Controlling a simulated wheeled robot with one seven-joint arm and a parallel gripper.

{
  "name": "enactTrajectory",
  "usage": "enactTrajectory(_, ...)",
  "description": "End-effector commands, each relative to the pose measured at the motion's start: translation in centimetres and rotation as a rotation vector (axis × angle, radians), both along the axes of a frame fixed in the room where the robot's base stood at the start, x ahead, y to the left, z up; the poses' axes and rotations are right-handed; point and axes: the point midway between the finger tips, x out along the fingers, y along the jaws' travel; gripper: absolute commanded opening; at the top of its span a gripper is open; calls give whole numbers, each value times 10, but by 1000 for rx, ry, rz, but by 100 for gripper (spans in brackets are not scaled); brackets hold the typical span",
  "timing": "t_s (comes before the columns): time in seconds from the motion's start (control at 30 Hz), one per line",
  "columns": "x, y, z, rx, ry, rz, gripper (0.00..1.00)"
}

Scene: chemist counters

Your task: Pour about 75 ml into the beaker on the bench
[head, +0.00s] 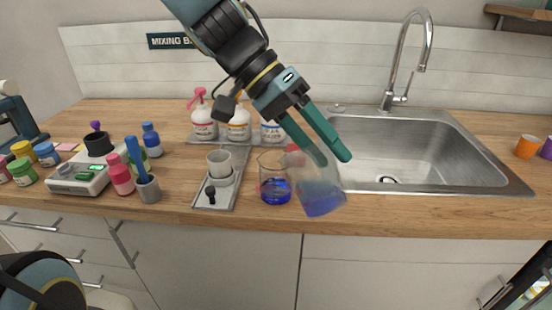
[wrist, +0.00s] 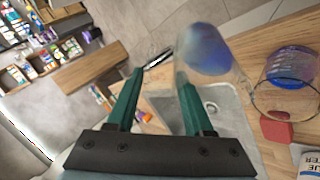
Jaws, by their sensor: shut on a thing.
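A clear glass vessel (head: 320,197) with blue liquid in its lower end hangs at my gripper's fingertips (head: 331,158). It is tilted, its upper end leaning left toward the beaker, its base low and to the right. My gripper is shut on it; the exact contact is hard to see. The beaker (head: 275,187) stands upright on the bench just left of the vessel, with blue liquid in its lower part. In the wrist view the vessel (wrist: 207,52) is past the fingertips (wrist: 163,80) and the beaker (wrist: 288,88) is at the right. No stream of liquid is visible.
A metal tray (head: 228,197) with a white cup lies left of the beaker. Labelled bottles (head: 238,127) stand behind. A red object (wrist: 277,131) is beside the beaker. The sink (head: 420,150) is at the right. A scale (head: 82,178) and colourful containers fill the left.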

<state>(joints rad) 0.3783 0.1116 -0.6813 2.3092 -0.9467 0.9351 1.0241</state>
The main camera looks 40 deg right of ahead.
Motion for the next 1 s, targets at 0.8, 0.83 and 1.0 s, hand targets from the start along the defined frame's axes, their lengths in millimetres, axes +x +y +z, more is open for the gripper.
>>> enactTrajectory(0.8,-37,-2,-28,6,-248,-1,0)
enactTrajectory(0.83,-40,-2,-30,6,-272,0,0)
enactTrajectory(1.0,-56,-3,-43,14,-399,3,0)
